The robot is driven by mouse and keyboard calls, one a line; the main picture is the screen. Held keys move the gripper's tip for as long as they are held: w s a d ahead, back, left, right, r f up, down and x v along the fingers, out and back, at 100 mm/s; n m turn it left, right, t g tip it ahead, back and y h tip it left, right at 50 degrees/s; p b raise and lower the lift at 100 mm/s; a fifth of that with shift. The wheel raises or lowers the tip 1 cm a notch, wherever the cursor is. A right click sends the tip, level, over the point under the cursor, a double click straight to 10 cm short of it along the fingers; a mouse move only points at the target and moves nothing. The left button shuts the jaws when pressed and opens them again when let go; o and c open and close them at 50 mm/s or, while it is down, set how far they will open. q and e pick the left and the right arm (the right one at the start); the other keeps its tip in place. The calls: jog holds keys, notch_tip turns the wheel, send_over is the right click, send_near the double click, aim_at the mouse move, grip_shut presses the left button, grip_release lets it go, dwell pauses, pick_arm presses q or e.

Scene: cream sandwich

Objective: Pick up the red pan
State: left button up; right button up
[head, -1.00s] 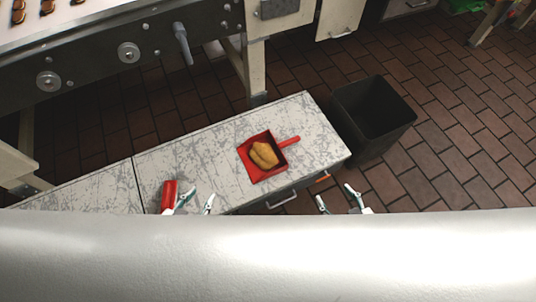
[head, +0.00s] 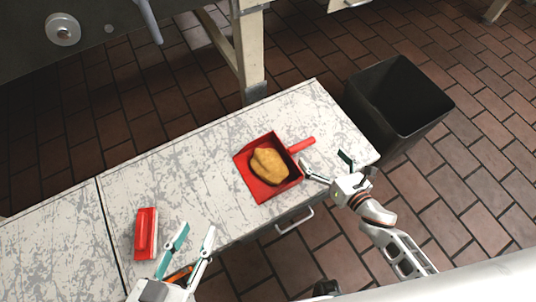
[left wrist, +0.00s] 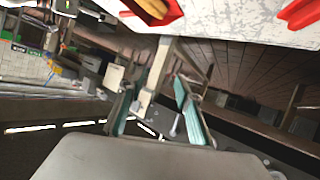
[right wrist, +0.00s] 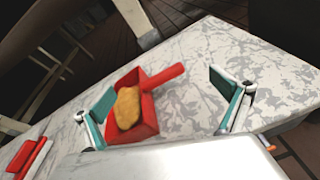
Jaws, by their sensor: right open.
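The red pan (head: 254,185) lies on the scratched white counter with a tan, lumpy piece of food (head: 268,165) in it. Its handle (head: 301,145) points up and right. My right gripper (head: 327,167) is open at the counter's front edge, just right of the pan and apart from it. In the right wrist view the pan (right wrist: 148,126) shows between the open fingers, with its handle pointing toward the upper right. My left gripper (head: 191,240) is open and empty near the counter's front, left of the pan. In the left wrist view the pan (left wrist: 172,14) is cut off at the top.
A red brush-like object (head: 146,232) lies on the counter (head: 200,190) left of my left gripper. A black open bin (head: 397,100) stands on the brick floor to the right of the counter. A machine (head: 62,30) stands behind. The counter around the pan is mostly clear.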

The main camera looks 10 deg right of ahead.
aim_at(303, 145)
jog(key=f+n, duration=0.2)
jog(key=w+a+f+n+b, duration=0.1)
jog(key=shift+f, duration=0.35)
jog(key=shift+w+n, duration=0.3)
jog(key=shift+n, duration=0.1)
jog(key=shift+r+x, duration=0.25)
jog(key=shift+x, duration=0.9)
jog(key=shift+y, duration=0.3)
jog(key=x, duration=0.2)
jog(key=b+x, duration=0.1)
jog(key=x, duration=0.1)
jog(key=shift+s+a+f, duration=0.1)
jog(key=shift+a+f, duration=0.05)
jog(key=shift+a, duration=0.25)
jog(key=shift+w+a, duration=0.2)
jog(key=shift+w, duration=0.45)
pick_arm(q)
jog(key=shift+s+d+f+n, duration=0.25)
jog(key=shift+d+n, duration=0.15)
jog(key=shift+n, duration=0.1)
jog(key=shift+s+d+f+n, duration=0.2)
jog(key=shift+d+n, duration=0.15)
jog(key=shift+n, duration=0.15)
pick_arm(e)
jog(key=c, duration=1.3)
